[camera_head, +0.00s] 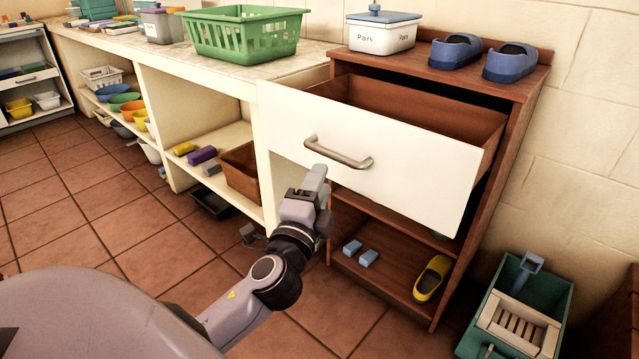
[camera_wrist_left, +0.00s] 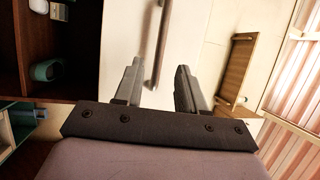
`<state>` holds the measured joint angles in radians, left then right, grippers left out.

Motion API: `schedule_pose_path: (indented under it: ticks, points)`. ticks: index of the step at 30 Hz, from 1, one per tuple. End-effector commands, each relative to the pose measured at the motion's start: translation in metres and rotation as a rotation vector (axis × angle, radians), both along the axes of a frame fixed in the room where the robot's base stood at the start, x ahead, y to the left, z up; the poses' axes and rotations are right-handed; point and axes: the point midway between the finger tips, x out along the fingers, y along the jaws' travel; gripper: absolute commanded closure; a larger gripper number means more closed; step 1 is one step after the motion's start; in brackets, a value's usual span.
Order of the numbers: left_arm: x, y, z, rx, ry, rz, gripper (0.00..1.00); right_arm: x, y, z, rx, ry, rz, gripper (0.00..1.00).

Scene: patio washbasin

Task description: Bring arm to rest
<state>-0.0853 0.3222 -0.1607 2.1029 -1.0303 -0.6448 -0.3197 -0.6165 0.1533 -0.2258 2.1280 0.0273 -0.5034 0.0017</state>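My left gripper (camera_head: 317,174) is in front of the white drawer front (camera_head: 400,150), just below the left end of its metal handle (camera_head: 340,157) in the head view. In the left wrist view the two fingers (camera_wrist_left: 157,72) stand apart, with the handle (camera_wrist_left: 160,45) beyond them, near the line between the tips. I cannot tell whether a finger touches it. The drawer is pulled out of the brown cabinet (camera_head: 518,92), and its inside, as far as it shows, looks empty. My right gripper is in neither view.
A lidded white box (camera_head: 382,37) and blue shoes (camera_head: 456,52) stand on the cabinet. Below are blue blocks (camera_head: 368,258) and a yellow shoe (camera_head: 431,278). A teal crate (camera_head: 540,285) stands at right. A green basket (camera_head: 243,34) is on the counter. The tiled floor at left is clear.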

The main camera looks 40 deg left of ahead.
Motion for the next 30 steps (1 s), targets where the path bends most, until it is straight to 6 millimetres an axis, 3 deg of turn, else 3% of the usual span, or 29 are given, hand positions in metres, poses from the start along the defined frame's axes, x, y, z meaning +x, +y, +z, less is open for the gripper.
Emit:
schedule_pose_path:
  ticks: [9,12,14,20,24,30]
  points:
    - [0.000,0.000,-0.001,-0.004,0.003,-0.002,0.60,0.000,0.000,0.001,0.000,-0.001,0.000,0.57]
    - [-0.002,-0.005,-0.014,-0.052,0.029,-0.022,0.60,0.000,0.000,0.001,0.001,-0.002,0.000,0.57]
    - [-0.006,-0.011,-0.032,-0.122,0.065,-0.049,0.60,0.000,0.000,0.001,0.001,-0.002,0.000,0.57]
    - [-0.044,-0.054,-0.123,-0.561,0.265,-0.169,0.60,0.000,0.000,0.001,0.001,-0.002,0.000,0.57]
    - [-0.087,-0.092,-0.179,-0.932,0.404,-0.204,0.60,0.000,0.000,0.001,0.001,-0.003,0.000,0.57]
    - [-0.159,-0.147,-0.230,-1.483,0.560,-0.158,0.60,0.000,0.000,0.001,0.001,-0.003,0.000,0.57]
